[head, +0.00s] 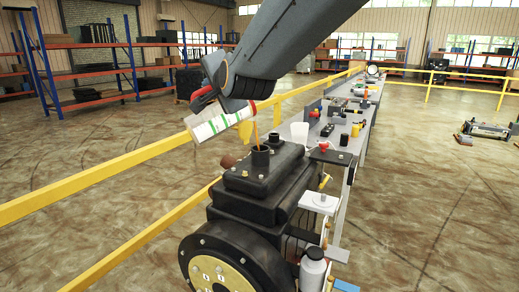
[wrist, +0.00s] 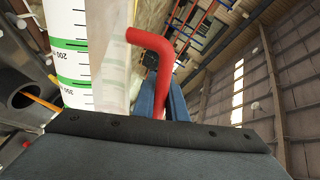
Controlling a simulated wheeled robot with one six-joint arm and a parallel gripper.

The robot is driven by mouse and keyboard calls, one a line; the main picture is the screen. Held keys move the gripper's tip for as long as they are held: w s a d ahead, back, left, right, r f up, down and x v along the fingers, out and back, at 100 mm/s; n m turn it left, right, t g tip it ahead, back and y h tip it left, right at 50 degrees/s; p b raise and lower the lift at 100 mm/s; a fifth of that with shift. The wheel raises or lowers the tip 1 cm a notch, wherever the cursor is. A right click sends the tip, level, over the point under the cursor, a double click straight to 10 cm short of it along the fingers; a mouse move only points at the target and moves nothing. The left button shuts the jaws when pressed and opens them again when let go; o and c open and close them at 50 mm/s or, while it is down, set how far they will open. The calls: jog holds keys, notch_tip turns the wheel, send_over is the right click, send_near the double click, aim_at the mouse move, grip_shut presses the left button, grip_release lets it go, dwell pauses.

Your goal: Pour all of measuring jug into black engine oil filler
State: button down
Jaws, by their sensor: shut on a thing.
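The oil level inside the jug is hidden.
A long grey bench (head: 365,135) behind holds a white cup (head: 299,132) and several tools. A grey bottle (head: 313,268) stands at the right. Yellow rails (head: 110,168) run along the left.

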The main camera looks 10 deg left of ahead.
jog(key=shift+w+d+r+b, duration=0.1)
jog(key=shift+r+b, duration=0.1)
jog(key=shift+b, duration=0.1)
dwell(0.9)
jog(key=shift+w+d+m+y+b, duration=0.3)
jog(key=shift+w+d+m+b, duration=0.7)
jog(key=shift+b, duration=2.9)
dwell(0.6)
jog(key=shift+w+d+r+p, duration=0.1)
jog(key=shift+d+r+p, duration=0.2)
jog(key=shift+p, duration=1.45)
jog(key=shift+f, duration=0.15)
